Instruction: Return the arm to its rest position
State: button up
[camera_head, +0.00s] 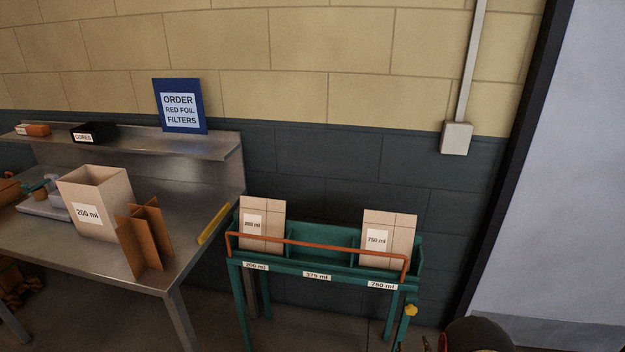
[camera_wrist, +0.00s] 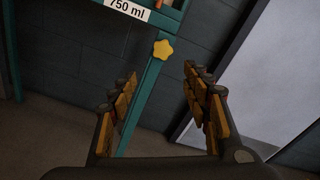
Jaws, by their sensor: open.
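My gripper (camera_wrist: 160,95) is open and empty in the wrist view, its two yellow-padded fingers spread apart. Between and beyond them stands a leg of the green rack (camera_wrist: 146,105), with a yellow star-shaped knob (camera_wrist: 163,49) and a "750 ml" label (camera_wrist: 129,9). In the head view, a dark rounded part of my arm shows at the bottom right edge; the gripper's fingers are mostly out of frame there. The green rack (camera_head: 330,245) holds flat cartons in its left (camera_head: 262,222) and right (camera_head: 389,238) bays; its middle bay looks empty.
A steel table (camera_head: 190,262) at left bears an open "200 ml" box (camera_head: 97,205) and a brown cardboard divider (camera_head: 146,240). A shelf above holds a black box (camera_head: 94,132) and a blue sign (camera_head: 180,106). A pale door-like panel (camera_head: 570,170) stands at right.

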jog(key=s+a+f+n+g+y, duration=0.1)
jog(key=s+f+n+g, duration=0.35)
jog(key=f+n, duration=0.25)
jog(key=s+a+f+n+g+y, duration=0.1)
jog(key=s+f+n+g+y, duration=0.15)
jog(key=f+n+g, duration=0.45)
jog(key=s+a+r+n+p, duration=0.2)
jog(key=s+a+r+n, duration=0.2)
jog(key=r, duration=1.4)
jog(key=s+a+r+n+y+p, duration=0.1)
jog(key=s+a+r+n, duration=0.4)
jog(key=r, duration=1.4)
jog(key=s+a+r+n+p, duration=0.4)
jog(key=s+r+n, duration=0.4)
jog(key=r, duration=1.1)
jog(key=n, duration=0.3)
jog(key=shift+a+r, duration=0.2)
jog(key=shift+r, duration=0.05)
